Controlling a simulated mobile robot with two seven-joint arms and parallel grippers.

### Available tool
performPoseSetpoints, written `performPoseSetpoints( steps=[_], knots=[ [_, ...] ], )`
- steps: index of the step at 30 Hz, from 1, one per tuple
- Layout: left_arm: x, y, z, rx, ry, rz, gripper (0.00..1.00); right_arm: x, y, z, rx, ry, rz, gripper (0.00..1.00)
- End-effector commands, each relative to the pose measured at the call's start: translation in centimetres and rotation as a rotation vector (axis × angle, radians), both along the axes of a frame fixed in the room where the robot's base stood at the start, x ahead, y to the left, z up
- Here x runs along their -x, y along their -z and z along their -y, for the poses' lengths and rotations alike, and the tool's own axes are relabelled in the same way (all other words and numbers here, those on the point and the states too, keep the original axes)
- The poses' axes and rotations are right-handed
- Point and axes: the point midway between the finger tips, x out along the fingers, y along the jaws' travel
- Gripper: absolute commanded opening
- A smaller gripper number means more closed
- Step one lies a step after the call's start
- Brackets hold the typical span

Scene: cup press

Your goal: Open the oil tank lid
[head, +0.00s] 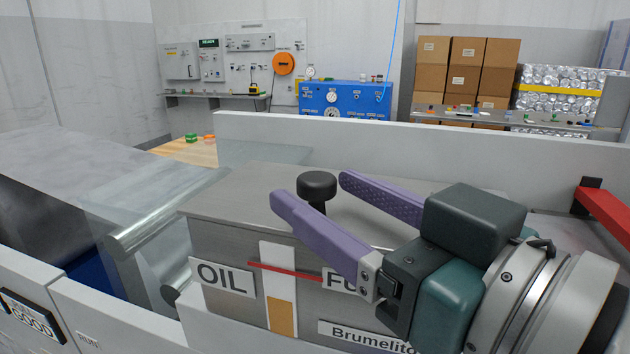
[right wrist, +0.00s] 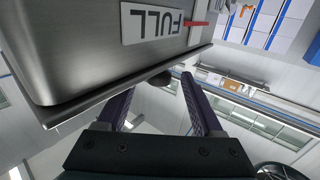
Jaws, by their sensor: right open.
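The oil tank (head: 215,255) is a grey metal box with OIL and FULL labels and a gauge window with a red line. Its flat grey lid (head: 240,192) lies shut on top. A round black knob (head: 316,184) stands up from the lid; it also shows in the right wrist view (right wrist: 161,80). My right gripper (head: 314,188) is open, with its two purple fingers reaching in from the right on either side of the knob. I cannot tell whether either finger touches it. The knob's stem is partly hidden by the near finger. My left gripper is not in view.
A white wall (head: 400,150) runs behind the tank. A metal roller (head: 165,213) and a sloping sheet surface lie to the left. A red bar (head: 605,215) is at the right. A blue panel (head: 345,98) and cardboard boxes (head: 465,65) stand far back.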

Motion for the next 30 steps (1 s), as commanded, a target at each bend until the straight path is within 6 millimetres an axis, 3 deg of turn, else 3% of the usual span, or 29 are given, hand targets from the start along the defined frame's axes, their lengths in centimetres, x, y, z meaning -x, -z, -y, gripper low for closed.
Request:
performPoseSetpoints(
  steps=[6, 15, 30],
  knots=[
    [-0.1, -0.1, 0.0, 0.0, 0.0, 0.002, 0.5, -1.8, 0.0, -1.3, 0.0, 0.0, 0.0, 0.68],
    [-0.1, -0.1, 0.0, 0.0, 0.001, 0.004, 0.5, -2.0, 0.0, -1.5, 0.001, 0.0, -0.001, 0.68],
    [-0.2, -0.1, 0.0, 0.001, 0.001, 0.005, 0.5, -2.0, 0.1, -1.5, 0.001, 0.0, -0.001, 0.12]
  ],
)
